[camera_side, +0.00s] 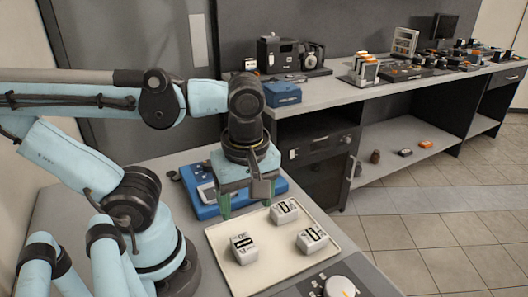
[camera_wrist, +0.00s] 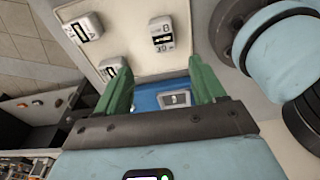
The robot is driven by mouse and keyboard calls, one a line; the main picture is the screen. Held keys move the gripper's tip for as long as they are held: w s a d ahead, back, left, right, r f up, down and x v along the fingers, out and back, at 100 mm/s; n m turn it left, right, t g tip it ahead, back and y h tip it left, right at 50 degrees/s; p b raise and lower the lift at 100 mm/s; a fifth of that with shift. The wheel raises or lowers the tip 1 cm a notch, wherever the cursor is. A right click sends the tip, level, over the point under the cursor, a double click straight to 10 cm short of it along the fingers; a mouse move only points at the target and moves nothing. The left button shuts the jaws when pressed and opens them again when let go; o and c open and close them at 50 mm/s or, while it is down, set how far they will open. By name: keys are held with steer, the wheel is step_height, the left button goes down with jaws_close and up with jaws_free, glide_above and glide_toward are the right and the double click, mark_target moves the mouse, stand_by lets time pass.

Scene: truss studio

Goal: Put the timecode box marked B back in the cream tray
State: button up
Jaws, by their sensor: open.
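Three white timecode boxes stand in the cream tray (camera_side: 268,275). The one marked B (camera_wrist: 162,35) shows its letter and a dark display in the wrist view. It appears to be the left front box (camera_side: 243,248) in the side view, resting on the tray floor, apart from the others. The box at the right (camera_side: 313,240) seems marked A, and it also shows in the wrist view (camera_wrist: 88,27). The third box (camera_side: 285,210) stands at the back; its letter is unreadable. My gripper (camera_side: 246,201) is open and empty, above the area between the tray and a blue mat. Its green fingers also show in the wrist view (camera_wrist: 160,78).
The blue mat (camera_side: 203,210) lies behind the tray with a pale device (camera_side: 207,193) on it. A dark panel with a round white dial (camera_side: 341,287) is at the front right. A grey bench (camera_side: 330,92) with equipment and a blue case (camera_side: 282,94) stands behind.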

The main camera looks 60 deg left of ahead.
steer(key=w+a+m+t, duration=0.2)
steer(key=w+m+t, duration=0.1)
steer(key=w+m, duration=0.3)
steer(key=w+a+m+t+h, duration=0.1)
steer(key=w+m+t, duration=0.3)
steer(key=m, duration=0.7)
steer(key=shift+w+a+m, duration=0.3)
steer(key=shift+w+a, duration=0.1)
steer(key=shift+w, duration=0.45)
